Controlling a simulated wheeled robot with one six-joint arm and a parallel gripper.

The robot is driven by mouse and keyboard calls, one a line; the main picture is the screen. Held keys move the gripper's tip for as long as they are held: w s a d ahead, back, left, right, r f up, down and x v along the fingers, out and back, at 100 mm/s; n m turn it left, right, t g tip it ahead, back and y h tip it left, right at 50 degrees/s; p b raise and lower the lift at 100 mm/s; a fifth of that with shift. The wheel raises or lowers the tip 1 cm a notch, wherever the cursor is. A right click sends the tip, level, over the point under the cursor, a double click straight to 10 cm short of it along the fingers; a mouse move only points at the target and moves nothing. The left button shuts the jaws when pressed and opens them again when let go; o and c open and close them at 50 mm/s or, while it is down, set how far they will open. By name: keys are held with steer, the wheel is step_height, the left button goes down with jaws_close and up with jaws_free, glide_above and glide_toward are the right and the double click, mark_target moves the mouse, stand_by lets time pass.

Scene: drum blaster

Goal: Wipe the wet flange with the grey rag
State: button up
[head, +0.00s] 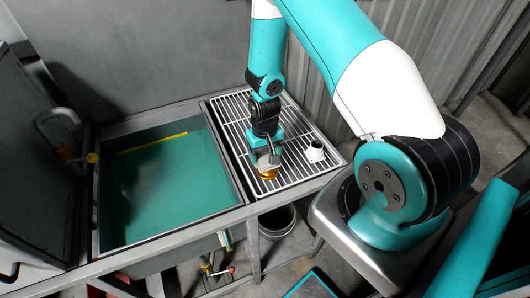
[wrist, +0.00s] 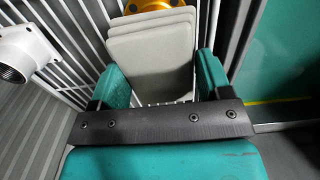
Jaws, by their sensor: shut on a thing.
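My gripper (head: 267,148) is over the white wire rack and is shut on the grey rag (wrist: 150,50). The rag is a folded, layered pad between the two teal fingers in the wrist view. It also shows under the gripper in the head view (head: 268,161). The brass-coloured flange (head: 267,174) is on the rack just below the rag. Its edge also shows at the top of the wrist view (wrist: 158,5), partly hidden by the rag. I cannot tell whether the rag touches it, and no wetness can be made out.
A white pipe fitting (head: 315,152) stands on the rack (head: 236,112), right of the flange. Left of the rack is an open tank (head: 165,185) with green liquid and a yellow strip (head: 152,143) at its back wall. A bucket (head: 277,222) stands below the rack.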

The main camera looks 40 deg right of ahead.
step_height(320, 180, up, 6)
steer(key=p, duration=0.3)
steer(key=shift+f+p, duration=0.15)
steer(key=shift+p, duration=0.15)
steer(key=shift+f, duration=0.1)
steer(key=shift+w+a+f+b, duration=0.2)
steer(key=shift+f+b, duration=0.05)
steer(key=shift+b, duration=0.35)
steer(key=w+a+n+b, duration=0.3)
steer(key=a+b, duration=0.3)
steer(key=b, duration=0.3)
steer(key=shift+w+a+f, duration=0.15)
steer(key=shift+w+f, duration=0.15)
steer(key=shift+f, duration=0.15)
